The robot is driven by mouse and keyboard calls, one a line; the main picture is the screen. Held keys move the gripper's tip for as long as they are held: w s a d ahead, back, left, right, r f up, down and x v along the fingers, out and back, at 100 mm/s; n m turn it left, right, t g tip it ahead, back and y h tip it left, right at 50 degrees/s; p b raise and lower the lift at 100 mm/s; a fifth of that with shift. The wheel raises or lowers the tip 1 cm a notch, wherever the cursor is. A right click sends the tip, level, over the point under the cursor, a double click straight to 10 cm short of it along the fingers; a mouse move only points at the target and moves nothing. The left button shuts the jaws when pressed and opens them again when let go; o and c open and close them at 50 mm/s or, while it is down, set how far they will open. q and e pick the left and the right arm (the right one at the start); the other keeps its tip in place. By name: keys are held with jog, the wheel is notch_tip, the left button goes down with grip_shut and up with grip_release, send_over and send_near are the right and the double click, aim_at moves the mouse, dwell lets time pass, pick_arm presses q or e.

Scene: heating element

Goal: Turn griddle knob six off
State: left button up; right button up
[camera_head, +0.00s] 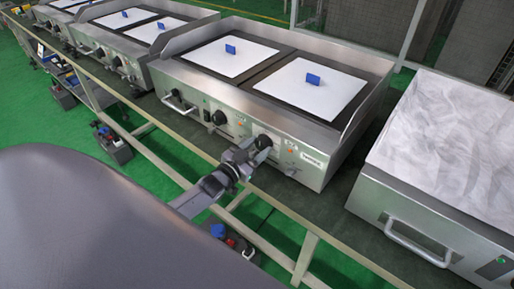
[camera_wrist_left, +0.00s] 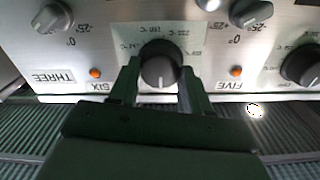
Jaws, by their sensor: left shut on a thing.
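The griddle (camera_head: 322,172), a steel unit with two white plates on top, stands in the middle of the head view. My left gripper (camera_head: 248,150) is at its right front knob (camera_head: 263,142). In the left wrist view, upside down, the gripper's two dark fingers (camera_wrist_left: 158,85) are shut on the sides of the dark round griddle knob six (camera_wrist_left: 160,66). A light pointer mark on the knob's face points down in that view. The label SIX (camera_wrist_left: 101,86) is left of the knob, the label FIVE (camera_wrist_left: 236,85) right of it. My right gripper is not in view.
Another knob (camera_wrist_left: 302,66) is at the right of the wrist view, with smaller knobs (camera_wrist_left: 53,17) along its upper part. A steel unit with a handle (camera_head: 418,243) stands right of the griddle. A rail (camera_head: 165,150) runs along the front.

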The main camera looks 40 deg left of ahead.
pick_arm(q)
jog(key=o, duration=1.1)
jog(key=shift+c, duration=0.2)
jog(key=shift+s, duration=0.1)
jog(key=s, duration=0.7)
jog(key=shift+a+p, duration=0.35)
jog(key=shift+p, duration=0.05)
jog(key=s+d+f+g+p, duration=0.1)
jog(key=s+d+g+p, duration=0.1)
jog(key=s+d, duration=0.5)
jog(key=s+d+f+g+h+p, duration=0.1)
jog(key=s+d+g, duration=0.4)
jog(key=s, duration=0.6)
jog(key=d+p, duration=0.1)
jog(key=d, duration=0.1)
jog(key=shift+s+d+f+n, duration=0.25)
jog(key=shift+d+f+n, duration=0.05)
jog(key=shift+d+n, duration=0.1)
